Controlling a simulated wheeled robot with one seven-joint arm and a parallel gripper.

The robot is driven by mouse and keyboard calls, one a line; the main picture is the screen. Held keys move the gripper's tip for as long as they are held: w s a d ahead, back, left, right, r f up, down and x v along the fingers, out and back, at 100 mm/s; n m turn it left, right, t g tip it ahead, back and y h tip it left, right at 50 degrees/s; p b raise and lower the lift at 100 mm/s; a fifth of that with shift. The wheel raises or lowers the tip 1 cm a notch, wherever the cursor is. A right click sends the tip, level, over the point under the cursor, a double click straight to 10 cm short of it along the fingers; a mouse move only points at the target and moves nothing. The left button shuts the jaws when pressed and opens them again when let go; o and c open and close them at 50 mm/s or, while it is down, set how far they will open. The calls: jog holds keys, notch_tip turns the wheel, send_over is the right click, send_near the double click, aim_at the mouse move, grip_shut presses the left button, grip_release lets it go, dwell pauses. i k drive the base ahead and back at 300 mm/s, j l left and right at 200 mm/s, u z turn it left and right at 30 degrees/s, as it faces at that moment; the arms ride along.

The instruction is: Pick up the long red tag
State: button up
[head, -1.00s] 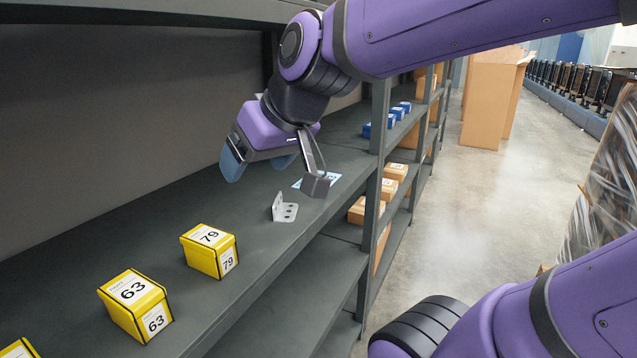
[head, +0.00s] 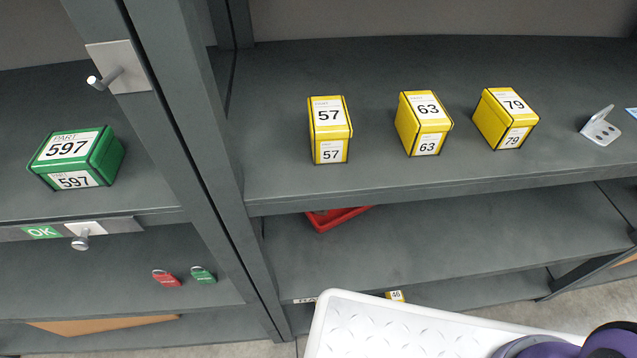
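A small red tag (head: 167,278) with a ring at its top lies on the lower shelf at the left in the head view. A small green tag (head: 203,275) lies just to its right, apart from it. The red tag is too small here to judge its length well or read its print. My gripper is outside the head view, so its state does not show.
A green box marked 597 (head: 78,158) stands on the shelf above the tags. A shelf post (head: 205,160) divides the bays. Yellow boxes, including 57 (head: 330,130), and a metal bracket (head: 598,127) stand right. A red tray (head: 335,217) is below; a white tread-plate surface (head: 400,328) is in front.

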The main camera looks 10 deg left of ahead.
aim_at(169, 280)
jog(key=u, duration=2.15)
jog(key=i+j+u, duration=0.15)
jog(key=j+u, duration=0.2)
jog(key=i+j+u, duration=0.2)
jog(key=u, duration=0.2)
jog(key=l, duration=0.1)
